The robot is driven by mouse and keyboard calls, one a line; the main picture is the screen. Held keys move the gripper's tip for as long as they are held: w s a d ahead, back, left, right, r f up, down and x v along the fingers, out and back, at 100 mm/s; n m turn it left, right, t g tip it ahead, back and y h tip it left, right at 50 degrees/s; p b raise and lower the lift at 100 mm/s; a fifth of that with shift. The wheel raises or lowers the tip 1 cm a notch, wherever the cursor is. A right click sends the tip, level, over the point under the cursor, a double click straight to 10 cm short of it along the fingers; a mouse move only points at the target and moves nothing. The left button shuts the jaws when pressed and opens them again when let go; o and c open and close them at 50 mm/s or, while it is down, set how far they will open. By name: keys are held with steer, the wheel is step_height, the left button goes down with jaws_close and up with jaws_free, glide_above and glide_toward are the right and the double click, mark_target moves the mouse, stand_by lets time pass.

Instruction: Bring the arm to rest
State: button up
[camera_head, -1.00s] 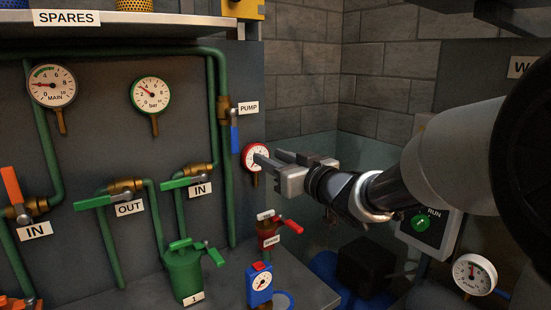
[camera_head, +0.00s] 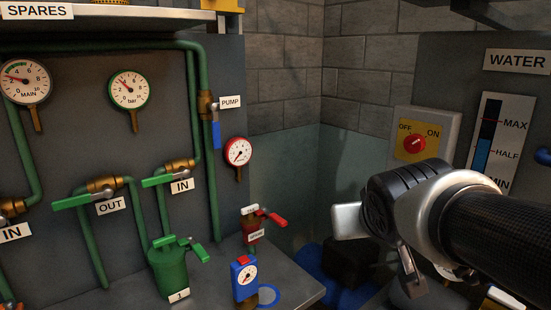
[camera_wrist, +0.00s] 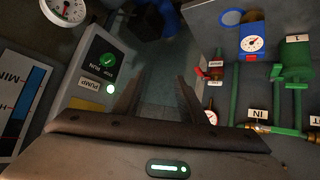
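My gripper (camera_head: 380,250) is at the right of the head view, in front of the yellow OFF/ON switch box and clear of the pipe panel. In the wrist view my gripper (camera_wrist: 158,90) shows two dark fingers apart with nothing between them, so it is open and empty. The fingers point towards the dark floor and wall between the benches. My arm (camera_head: 490,235) reaches in from the right edge and hides what lies behind it.
A red-rimmed gauge (camera_head: 239,152) and green pipework fill the left panel. A green canister (camera_head: 168,270) and blue meter (camera_head: 244,280) stand on the bench. The OFF/ON box (camera_head: 424,140) and water-level gauge (camera_head: 497,140) are at right. The wrist view shows a green-lit RUN panel (camera_wrist: 103,60).

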steer(key=s+a+f+g+y, duration=0.1)
steer(key=s+f+g, duration=0.35)
steer(key=s, duration=0.85)
step_height(320, 180, up, 16)
steer(key=s+p, duration=0.1)
steer(key=p, duration=1.6)
steer(key=shift+a, duration=0.2)
steer(key=shift+f, duration=0.1)
